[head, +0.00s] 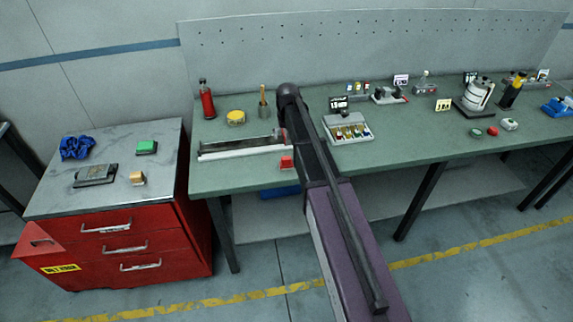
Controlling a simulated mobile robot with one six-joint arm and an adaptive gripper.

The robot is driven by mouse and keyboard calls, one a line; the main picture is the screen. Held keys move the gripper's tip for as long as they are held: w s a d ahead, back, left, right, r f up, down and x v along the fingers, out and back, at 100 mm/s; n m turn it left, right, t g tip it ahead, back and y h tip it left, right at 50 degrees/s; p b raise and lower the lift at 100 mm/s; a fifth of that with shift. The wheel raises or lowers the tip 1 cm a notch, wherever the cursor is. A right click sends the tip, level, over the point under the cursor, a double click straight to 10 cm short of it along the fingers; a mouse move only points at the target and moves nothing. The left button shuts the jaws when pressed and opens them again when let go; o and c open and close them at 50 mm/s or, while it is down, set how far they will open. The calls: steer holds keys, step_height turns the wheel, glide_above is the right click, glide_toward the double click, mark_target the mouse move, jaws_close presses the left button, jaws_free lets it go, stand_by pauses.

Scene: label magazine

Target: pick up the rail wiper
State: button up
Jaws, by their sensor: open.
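A long pale metal rail (240,149) lies on the left part of the green workbench. A small red block (286,162) sits just in front of its right end, by my arm. I cannot tell for sure which item is the rail wiper; the red block is one candidate. My arm reaches up from the bottom across the bench and hides what lies behind it, including the area right of the rail. My gripper cannot be made out; the arm hides it.
A red bottle (207,101), a yellow round tin (236,117) and a brush pot (263,105) stand behind the rail. A grey tray of small vials (348,130) stands right of my arm. A red drawer cabinet (130,245) stands left, with a blue cloth (76,148).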

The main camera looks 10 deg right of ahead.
mark_target(286, 158)
steer(key=shift+w+f+b, duration=0.15)
steer(key=shift+f+b, duration=1.15)
steer(key=shift+f, duration=0.1)
steer(key=shift+w+f+b, duration=0.2)
steer(key=shift+f+b, duration=1.15)
steer(key=shift+w+f+b, duration=0.15)
steer(key=shift+f+b, duration=1.15)
steer(key=shift+f, duration=0.1)
steer(key=shift+w+f+b, duration=0.2)
steer(key=shift+f+b, duration=2.4)
steer(key=c, duration=1.3)
